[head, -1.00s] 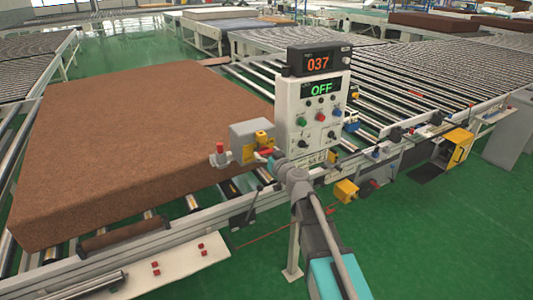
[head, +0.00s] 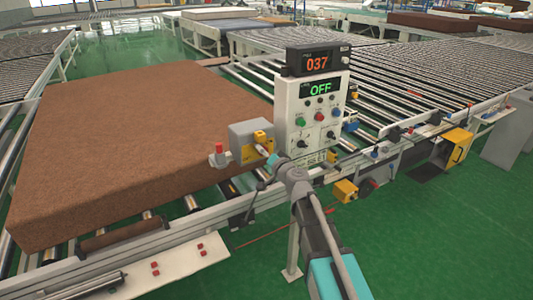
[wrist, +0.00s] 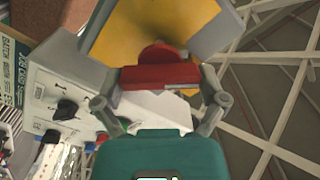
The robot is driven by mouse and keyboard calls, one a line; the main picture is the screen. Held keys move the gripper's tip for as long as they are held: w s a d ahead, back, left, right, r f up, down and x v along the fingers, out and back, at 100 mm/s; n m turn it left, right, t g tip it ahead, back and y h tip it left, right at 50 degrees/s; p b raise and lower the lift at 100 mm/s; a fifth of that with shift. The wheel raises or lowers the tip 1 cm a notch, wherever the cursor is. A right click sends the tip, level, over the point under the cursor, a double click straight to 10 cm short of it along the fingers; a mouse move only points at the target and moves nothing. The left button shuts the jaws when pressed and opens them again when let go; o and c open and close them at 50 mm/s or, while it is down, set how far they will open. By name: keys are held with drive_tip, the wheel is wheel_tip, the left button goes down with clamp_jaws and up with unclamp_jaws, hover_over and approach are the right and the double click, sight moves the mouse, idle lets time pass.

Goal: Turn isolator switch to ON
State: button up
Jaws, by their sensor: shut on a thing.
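The isolator switch is a grey box (head: 238,136) with a yellow face plate (head: 247,154), beside the mattress edge. Its red handle (wrist: 160,74) shows in the wrist view in front of the yellow plate (wrist: 120,42). My gripper (wrist: 160,82) is shut on the red handle, one finger at each end of it. In the head view my gripper (head: 266,153) is at the front of the yellow plate and hides most of the handle. The panel display (head: 320,88) reads OFF in green. The ON and OFF marks on the switch are not readable.
A white control panel (head: 297,107) with buttons and knobs stands just right of the switch, under a 037 display (head: 317,63). A brown mattress (head: 140,140) lies on the rollers to the left. A yellow box (head: 345,190) sits low at the right.

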drive_tip(key=m, duration=0.4)
drive_tip(key=shift+w+m, duration=0.1)
drive_tip(key=shift+m, duration=0.2)
drive_tip(key=m, duration=0.4)
drive_tip(key=shift+f, duration=0.1)
drive_tip(key=o, duration=0.8)
drive_tip(key=shift+d, duration=0.1)
drive_tip(key=v, duration=1.2)
